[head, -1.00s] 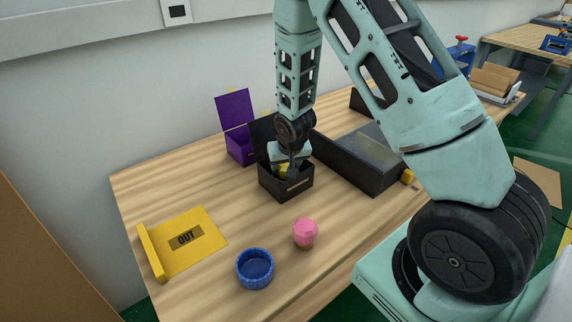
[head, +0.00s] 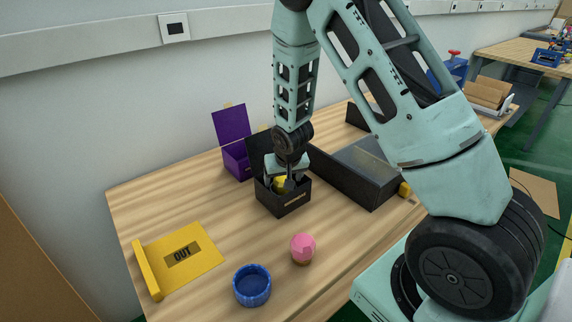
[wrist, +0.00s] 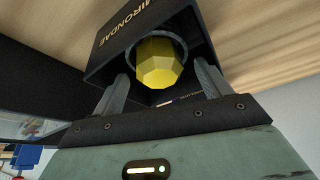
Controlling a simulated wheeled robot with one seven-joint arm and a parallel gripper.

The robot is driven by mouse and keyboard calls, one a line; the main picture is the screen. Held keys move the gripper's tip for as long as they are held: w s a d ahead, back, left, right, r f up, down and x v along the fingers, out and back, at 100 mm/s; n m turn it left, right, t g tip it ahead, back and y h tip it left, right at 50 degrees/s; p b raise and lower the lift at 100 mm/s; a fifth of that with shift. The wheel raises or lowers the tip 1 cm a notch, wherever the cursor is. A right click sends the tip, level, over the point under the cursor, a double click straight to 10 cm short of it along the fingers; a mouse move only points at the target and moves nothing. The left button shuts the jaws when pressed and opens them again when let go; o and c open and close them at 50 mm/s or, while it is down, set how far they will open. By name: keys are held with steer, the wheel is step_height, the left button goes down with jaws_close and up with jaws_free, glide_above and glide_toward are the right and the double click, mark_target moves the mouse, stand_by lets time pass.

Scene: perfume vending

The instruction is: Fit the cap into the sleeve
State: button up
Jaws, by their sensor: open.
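A yellow faceted cap (wrist: 160,65) stands in a round grey sleeve (wrist: 182,42) inside an open black box (wrist: 115,50) lettered MIRONDAE. How deep the cap sits is hidden. In the head view the black box (head: 283,203) stands mid-table, with the yellow cap (head: 281,182) partly hidden by my gripper (head: 287,186). My gripper points down into the box. In the wrist view my gripper (wrist: 163,78) is open, with one finger on each side of the cap. I cannot tell whether the fingers touch it.
A pink faceted piece (head: 303,249) and a blue round cup (head: 252,285) stand in front. A yellow OUT tray (head: 205,245) lies left. A purple open box (head: 236,160) stands behind, and a long dark bin (head: 350,178) stands close on the right.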

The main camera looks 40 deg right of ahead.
steer(key=b+v, duration=0.1)
steer(key=v, duration=0.9)
steer(key=s+a+r+n+g+y, duration=0.1)
steer(key=s+a+r+n, duration=0.2)
steer(key=s+a, duration=0.45)
steer(key=s+a+r+n+g+y, duration=0.1)
steer(key=s+a+r+n, duration=0.2)
steer(key=a, duration=0.8)
steer(key=s+a+r+n+g, duration=0.1)
steer(key=s+a+n, duration=0.2)
steer(key=s, duration=0.5)
steer(key=s+a+r+n+g, duration=0.1)
steer(key=s+a+n, duration=0.2)
steer(key=s, duration=0.5)
